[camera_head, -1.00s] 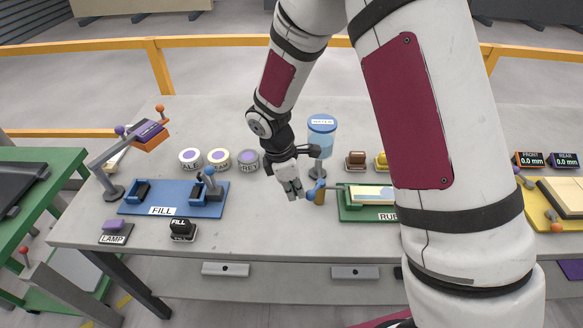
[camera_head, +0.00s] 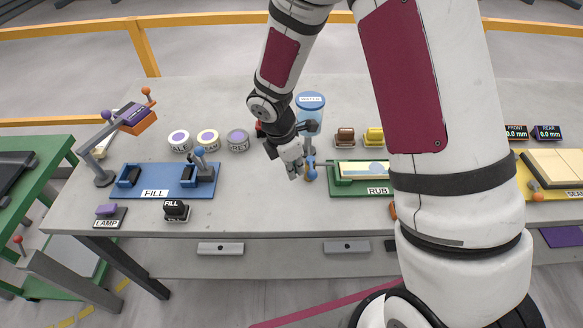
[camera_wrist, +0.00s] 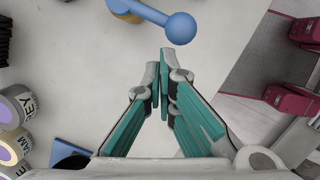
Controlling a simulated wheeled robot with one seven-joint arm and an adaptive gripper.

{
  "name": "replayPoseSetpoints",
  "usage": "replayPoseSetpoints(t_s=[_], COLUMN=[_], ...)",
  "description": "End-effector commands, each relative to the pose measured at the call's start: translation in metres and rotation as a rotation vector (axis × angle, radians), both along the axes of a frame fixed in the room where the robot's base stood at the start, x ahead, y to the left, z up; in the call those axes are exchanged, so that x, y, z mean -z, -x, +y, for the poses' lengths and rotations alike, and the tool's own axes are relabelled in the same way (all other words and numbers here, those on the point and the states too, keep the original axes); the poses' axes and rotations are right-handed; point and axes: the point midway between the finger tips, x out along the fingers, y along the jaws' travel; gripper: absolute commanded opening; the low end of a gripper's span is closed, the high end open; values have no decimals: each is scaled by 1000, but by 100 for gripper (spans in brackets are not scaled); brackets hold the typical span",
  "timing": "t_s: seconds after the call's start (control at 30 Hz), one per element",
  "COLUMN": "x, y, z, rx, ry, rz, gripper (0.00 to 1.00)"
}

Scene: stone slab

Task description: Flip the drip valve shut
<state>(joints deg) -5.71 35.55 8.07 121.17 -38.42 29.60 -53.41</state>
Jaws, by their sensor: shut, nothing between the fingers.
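The drip valve's blue lever with a round ball end (camera_head: 312,174) is in front of the blue water tank (camera_head: 310,101) at the middle of the slab. In the wrist view the blue ball (camera_wrist: 180,27) is large, just beyond and slightly right of my fingertips. The lever arm runs from it up and left to a brass-coloured part (camera_wrist: 122,8) cut by the top edge. My gripper (camera_head: 297,176) is shut and empty, just left of the ball in the head view. In the wrist view my gripper's fingertips (camera_wrist: 160,58) meet, with a small gap to the ball. Contact is not visible.
A blue FILL tray (camera_head: 166,193) and several round labelled tins (camera_head: 208,140) are to the left. A green RUB station (camera_head: 362,187) is close on the right, partly behind my arm. The slab in front of the valve is clear.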

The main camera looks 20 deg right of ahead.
Motion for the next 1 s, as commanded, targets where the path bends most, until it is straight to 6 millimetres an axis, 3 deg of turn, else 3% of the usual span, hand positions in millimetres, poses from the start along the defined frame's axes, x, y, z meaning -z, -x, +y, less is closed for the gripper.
replayPoseSetpoints(t_s=[0.43,0.67,1.0], x=[-1,-8,-73], y=[-1,4,7], z=[2,23,39], rx=[0,2,7], ry=[-1,-1,-2], rz=[0,0,-4], gripper=[0,0,0])
